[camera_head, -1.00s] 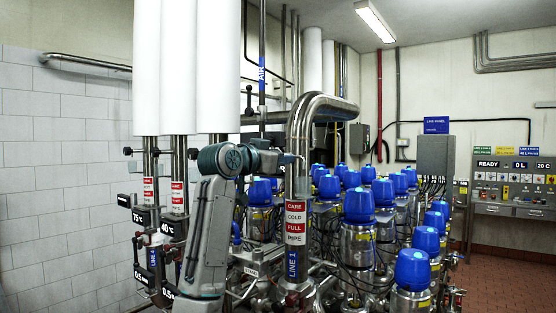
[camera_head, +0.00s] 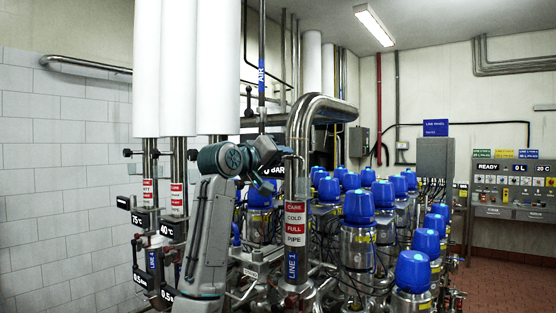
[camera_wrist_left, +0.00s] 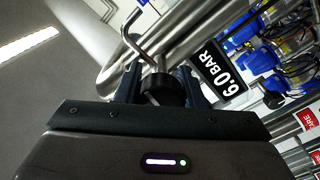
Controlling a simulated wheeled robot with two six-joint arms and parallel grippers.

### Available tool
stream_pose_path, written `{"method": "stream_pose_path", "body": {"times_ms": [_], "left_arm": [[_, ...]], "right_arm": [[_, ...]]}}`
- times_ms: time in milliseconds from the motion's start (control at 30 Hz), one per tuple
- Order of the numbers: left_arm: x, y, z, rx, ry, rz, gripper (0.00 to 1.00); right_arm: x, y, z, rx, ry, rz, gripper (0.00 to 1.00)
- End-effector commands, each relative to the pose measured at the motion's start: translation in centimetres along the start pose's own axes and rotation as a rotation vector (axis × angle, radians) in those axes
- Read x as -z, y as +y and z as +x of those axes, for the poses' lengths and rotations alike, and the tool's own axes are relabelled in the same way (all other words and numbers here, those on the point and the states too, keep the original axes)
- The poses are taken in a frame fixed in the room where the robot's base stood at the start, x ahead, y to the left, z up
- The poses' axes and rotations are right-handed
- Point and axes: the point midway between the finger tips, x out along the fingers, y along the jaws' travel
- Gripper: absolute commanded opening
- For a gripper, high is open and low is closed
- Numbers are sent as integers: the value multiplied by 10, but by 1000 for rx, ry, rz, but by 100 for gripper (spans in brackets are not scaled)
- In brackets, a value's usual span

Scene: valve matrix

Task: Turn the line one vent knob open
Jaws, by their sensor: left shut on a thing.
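A dark round knob (camera_wrist_left: 160,91), which I take to be the line one vent knob, sits between the two fingers of my left gripper (camera_wrist_left: 158,84) in the left wrist view. The fingers are shut on it, one on each side. A thin bent metal rod (camera_wrist_left: 133,37) rises beside the knob. In the head view my left gripper (camera_head: 288,159) is at the steel pipe labelled LINE 1 (camera_head: 296,205), and the knob cannot be made out there. My right gripper is not in view.
A black 6.0 BAR sign (camera_wrist_left: 219,71) is close to the right finger. Several blue-capped valves (camera_head: 359,207) stand to the right of the pipe. White-wrapped pipes (camera_head: 218,66) rise behind my left arm. A control panel (camera_head: 513,182) is on the far right wall.

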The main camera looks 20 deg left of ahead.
Motion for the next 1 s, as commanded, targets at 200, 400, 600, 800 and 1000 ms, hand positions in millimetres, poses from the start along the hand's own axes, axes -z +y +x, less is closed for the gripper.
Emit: {"method": "stream_pose_path", "body": {"times_ms": [200,400,600,800,1000], "left_arm": [[0,0,0,0,-2,-112,13],[0,0,0,0,-2,-166,13],[0,0,0,1,-1,-183,13],[0,0,0,0,-1,-184,13],[0,0,0,0,-1,-183,51]], "right_arm": [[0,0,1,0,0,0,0],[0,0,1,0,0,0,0],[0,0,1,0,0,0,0],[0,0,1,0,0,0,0],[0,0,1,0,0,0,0]]}}
